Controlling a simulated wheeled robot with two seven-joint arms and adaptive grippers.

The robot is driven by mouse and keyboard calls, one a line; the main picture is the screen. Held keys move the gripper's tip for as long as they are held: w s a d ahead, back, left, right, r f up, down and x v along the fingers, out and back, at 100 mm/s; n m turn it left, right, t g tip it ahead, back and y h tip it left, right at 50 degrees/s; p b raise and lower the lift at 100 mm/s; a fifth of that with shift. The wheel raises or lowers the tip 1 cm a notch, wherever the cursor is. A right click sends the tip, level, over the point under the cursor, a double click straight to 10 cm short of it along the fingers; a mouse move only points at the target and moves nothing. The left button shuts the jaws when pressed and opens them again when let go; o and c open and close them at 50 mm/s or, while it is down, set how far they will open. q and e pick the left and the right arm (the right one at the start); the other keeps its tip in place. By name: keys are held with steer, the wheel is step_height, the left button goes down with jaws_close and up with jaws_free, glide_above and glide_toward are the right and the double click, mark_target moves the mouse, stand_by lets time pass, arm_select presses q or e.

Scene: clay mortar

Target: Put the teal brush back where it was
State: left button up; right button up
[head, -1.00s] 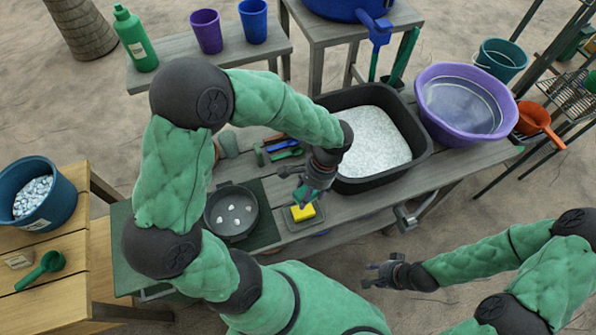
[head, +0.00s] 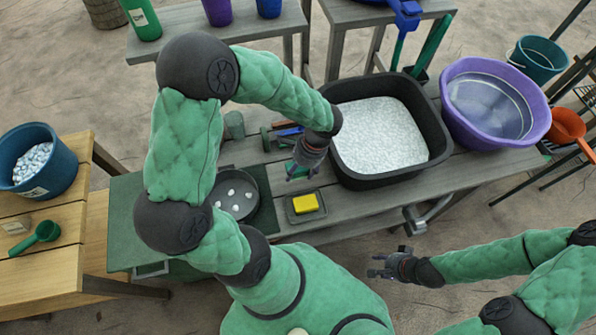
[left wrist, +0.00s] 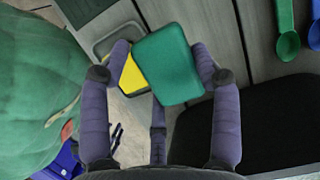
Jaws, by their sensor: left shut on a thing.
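My left gripper (head: 303,168) is shut on the teal brush (head: 293,173), above the grey bench between the rack of tools and the yellow sponge. In the left wrist view the brush (left wrist: 167,63) shows as a flat teal block between the fingers of my left gripper (left wrist: 160,75). It partly covers the yellow sponge (left wrist: 132,75) below. In the head view the sponge (head: 306,203) lies in a small grey tray (head: 293,217). My right gripper (head: 385,265) is open and empty in front of the bench.
A rack with blue, red and green tools (head: 268,140) is behind my left gripper, partly hidden. A black tub of white grains (head: 440,150) stands right, a purple basin (head: 540,125) beyond it. A dark pan with white pieces (head: 238,212) stands left of the sponge.

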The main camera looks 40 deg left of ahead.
arm_select(q)
steer(key=f, duration=0.1)
steer(key=w+a+f, duration=0.1)
steer(key=w+a+f+b, duration=0.1)
steer(key=shift+w+f, duration=0.15)
steer(key=shift+f, duration=0.25)
steer(key=shift+w+a+f+b, duration=0.15)
steer(key=shift+f+b, duration=0.4)
steer(key=shift+f, duration=0.35)
steer(key=shift+w+a+f+b, duration=0.1)
steer(key=shift+f+b, duration=0.4)
steer(key=shift+f, duration=0.35)
steer(key=shift+s, duration=0.1)
steer(key=shift+f, duration=0.15)
steer(key=o, duration=1.2)
